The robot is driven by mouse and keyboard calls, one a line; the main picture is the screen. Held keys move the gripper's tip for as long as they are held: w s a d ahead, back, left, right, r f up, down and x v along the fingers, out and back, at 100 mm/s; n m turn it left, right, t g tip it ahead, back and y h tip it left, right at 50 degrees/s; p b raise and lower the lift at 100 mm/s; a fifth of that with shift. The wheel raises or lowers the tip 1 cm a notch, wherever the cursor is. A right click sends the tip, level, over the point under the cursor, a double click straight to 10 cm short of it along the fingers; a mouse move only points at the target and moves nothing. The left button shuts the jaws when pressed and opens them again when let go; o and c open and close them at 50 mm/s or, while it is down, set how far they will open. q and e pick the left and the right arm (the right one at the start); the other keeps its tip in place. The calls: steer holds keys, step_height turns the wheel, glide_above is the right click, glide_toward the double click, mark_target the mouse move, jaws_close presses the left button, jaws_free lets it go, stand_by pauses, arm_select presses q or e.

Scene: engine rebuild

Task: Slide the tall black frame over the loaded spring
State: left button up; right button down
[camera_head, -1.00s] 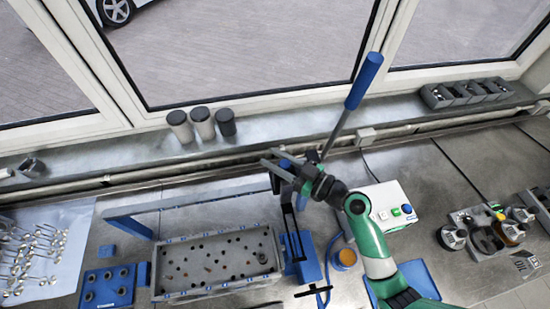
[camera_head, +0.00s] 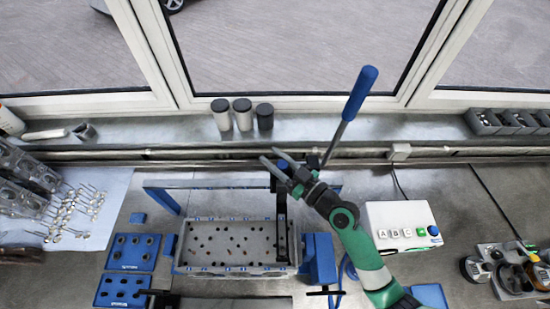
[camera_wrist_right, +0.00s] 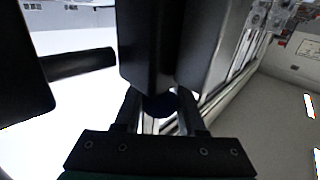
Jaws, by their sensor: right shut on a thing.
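The tall black frame (camera_head: 282,225) stands upright in the head view, over the right end of the grey cylinder head (camera_head: 210,262). My right gripper (camera_head: 275,163) is at its top, shut around the frame's blue-capped upper part (camera_head: 283,165). In the right wrist view, my right gripper's fingers (camera_wrist_right: 160,108) close around a dark blue round part, with large black blocks just beyond. I cannot make out the loaded spring. I cannot tell whether the frame's lower end touches the cylinder head. My left gripper is not in view.
A blue-handled lever (camera_head: 350,110) slants up beside my right gripper. A blue bar (camera_head: 170,183) runs behind the cylinder head. Blue trays (camera_head: 133,252) are left, a white button box (camera_head: 402,227) right. Three dark-capped canisters (camera_head: 243,115) stand on the sill.

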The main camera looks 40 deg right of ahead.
steer(key=c, duration=0.5)
jaws_free()
steer(key=s+b, duration=0.1)
steer(key=s, duration=0.3)
steer(key=s+b, duration=0.1)
steer(key=s, duration=0.2)
steer(key=s+b, duration=0.1)
steer(key=s, duration=0.3)
steer(key=shift+s+d, duration=0.3)
steer(key=shift+d, duration=0.1)
